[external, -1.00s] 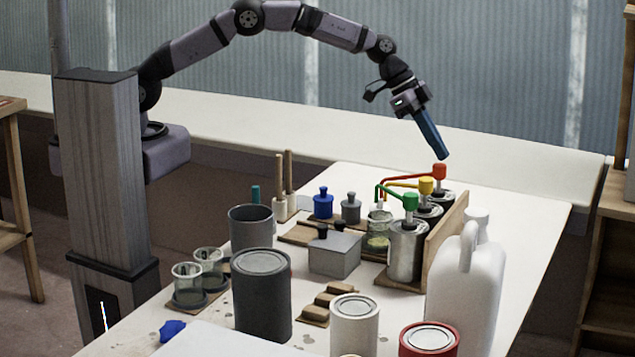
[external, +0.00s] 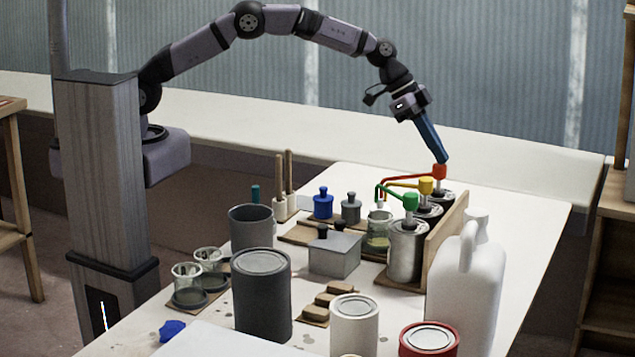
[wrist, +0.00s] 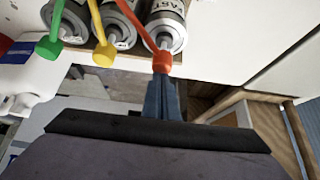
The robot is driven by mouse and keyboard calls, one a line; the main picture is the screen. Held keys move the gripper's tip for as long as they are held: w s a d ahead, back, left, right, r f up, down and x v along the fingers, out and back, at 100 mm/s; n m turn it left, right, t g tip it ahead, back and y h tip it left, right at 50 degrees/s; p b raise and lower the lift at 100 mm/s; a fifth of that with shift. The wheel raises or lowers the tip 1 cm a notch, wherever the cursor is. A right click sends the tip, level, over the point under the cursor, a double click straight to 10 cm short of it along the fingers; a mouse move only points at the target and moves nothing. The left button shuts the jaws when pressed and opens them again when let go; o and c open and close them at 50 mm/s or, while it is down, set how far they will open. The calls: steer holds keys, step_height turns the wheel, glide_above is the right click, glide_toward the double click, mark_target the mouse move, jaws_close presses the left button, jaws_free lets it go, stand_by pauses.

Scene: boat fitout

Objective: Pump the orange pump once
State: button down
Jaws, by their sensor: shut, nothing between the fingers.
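The orange pump head (external: 439,171) is the farthest of three in a row, on a metal can with an orange spout tube running left. In the wrist view the orange head (wrist: 162,61) sits right at my fingertips. My gripper (external: 443,159) points down with its blue fingers shut and empty. Its tips are at the top of the orange head and appear to touch it. In the wrist view, my gripper (wrist: 161,80) partly covers the underside region of the head. The orange head looks raised, level with where it stood before.
A yellow pump head (external: 426,185) and a green pump head (external: 410,201) stand close by in the same row. A wooden board (external: 446,240) runs along their right side. A glass jar (external: 378,232) stands left of the cans. A white jug (external: 467,290) is in front.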

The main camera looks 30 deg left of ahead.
mark_target(437, 164)
steer(key=shift+f+b, duration=1.15)
steer(key=shift+f, duration=0.4)
steer(key=shift+r, duration=0.1)
steer(key=shift+r+p, duration=1.1)
steer(key=shift+r, duration=0.7)
steer(key=shift+r, duration=0.15)
steer(key=shift+r+p, duration=1.05)
steer(key=shift+r, duration=0.4)
